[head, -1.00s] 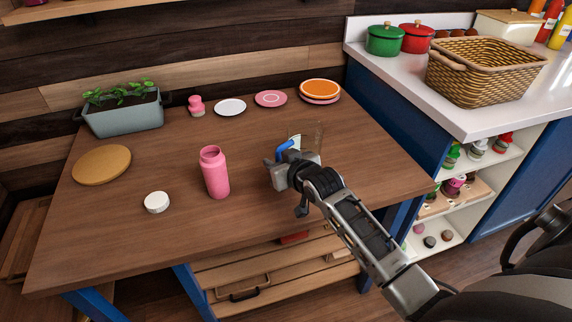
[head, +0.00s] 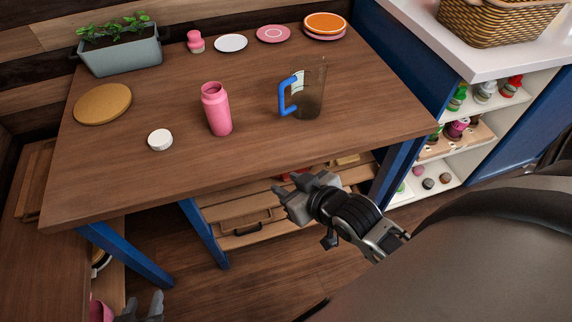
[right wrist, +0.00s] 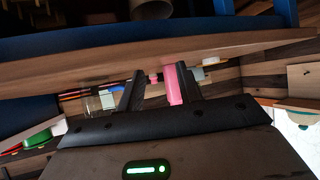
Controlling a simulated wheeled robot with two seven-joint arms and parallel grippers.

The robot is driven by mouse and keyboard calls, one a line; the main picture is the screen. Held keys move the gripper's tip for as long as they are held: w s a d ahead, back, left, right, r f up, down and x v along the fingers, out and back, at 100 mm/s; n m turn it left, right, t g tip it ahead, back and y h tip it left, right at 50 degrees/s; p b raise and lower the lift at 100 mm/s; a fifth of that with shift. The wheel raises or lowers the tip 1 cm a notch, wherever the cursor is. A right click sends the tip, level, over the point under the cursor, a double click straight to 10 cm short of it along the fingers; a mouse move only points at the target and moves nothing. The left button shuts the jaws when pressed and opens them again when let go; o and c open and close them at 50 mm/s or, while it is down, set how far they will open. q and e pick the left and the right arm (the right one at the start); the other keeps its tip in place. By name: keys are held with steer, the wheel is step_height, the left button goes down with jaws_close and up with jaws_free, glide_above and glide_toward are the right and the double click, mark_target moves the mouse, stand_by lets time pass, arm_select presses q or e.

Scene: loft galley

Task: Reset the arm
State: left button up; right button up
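My right gripper (head: 284,198) is in front of the table's front edge, below the tabletop, with nothing held. In the right wrist view its two fingers (right wrist: 160,86) stand apart, with the pink bottle (right wrist: 173,85) showing beyond them. My left gripper (head: 141,306) shows only at the bottom left edge of the head view. Its fingertips look apart and nothing shows between them. The clear pitcher with a blue handle (head: 312,92) stands upright on the table, apart from both grippers. The pink bottle (head: 217,110) stands upright to its left.
The wooden table (head: 250,150) also holds a white lid (head: 160,139), a round cork mat (head: 102,104), a planter (head: 120,52) and several plates at the back. A white counter with shelves (head: 480,60) stands at right.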

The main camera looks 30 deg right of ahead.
steer(key=s+a+f+n+g+y, duration=0.1)
steer(key=s+a+f, duration=0.3)
steer(key=s+a, duration=0.2)
steer(key=shift+s+f, duration=0.15)
steer(key=shift+s, duration=0.15)
